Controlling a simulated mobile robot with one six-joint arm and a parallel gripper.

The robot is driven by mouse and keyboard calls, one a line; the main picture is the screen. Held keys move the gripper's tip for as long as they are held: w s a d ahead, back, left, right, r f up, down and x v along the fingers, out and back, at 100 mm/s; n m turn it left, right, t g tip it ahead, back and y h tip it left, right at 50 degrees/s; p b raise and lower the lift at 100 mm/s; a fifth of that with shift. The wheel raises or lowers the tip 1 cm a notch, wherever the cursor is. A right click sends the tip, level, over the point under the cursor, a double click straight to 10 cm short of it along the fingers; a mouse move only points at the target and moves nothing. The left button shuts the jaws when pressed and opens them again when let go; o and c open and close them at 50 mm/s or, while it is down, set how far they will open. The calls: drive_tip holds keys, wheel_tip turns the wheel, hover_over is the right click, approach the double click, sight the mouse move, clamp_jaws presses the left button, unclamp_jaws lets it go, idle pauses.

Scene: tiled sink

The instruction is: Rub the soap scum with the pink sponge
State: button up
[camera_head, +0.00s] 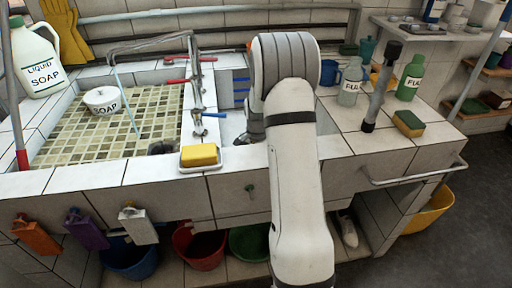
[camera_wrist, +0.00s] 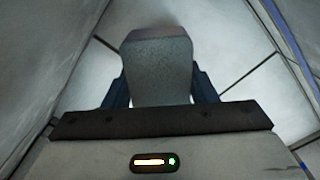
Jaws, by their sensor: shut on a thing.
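My gripper (camera_wrist: 160,88) shows in the wrist view, its dark blue fingers on both sides of a block. It is shut on this block, the pink sponge (camera_wrist: 158,68), whose facing side looks grey with a faint pinkish tint along the top edge. The sponge points away from the camera, towards pale tiled surfaces with dark joints. I cannot tell whether it touches them. In the head view my arm reaches down into the right basin (camera_head: 232,128) and hides the gripper and sponge. I cannot make out any soap scum in either view.
A faucet (camera_head: 196,90) and a yellow sponge (camera_head: 199,155) on a dish stand left of my arm. The left basin (camera_head: 152,110) holds a soap bowl (camera_head: 102,100). Right of my arm are bottles (camera_head: 410,78), a grey upright tool (camera_head: 381,88) and a green-yellow sponge (camera_head: 408,124).

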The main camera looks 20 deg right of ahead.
drive_tip(key=shift+r+p, duration=1.1)
drive_tip(key=shift+r, duration=0.9)
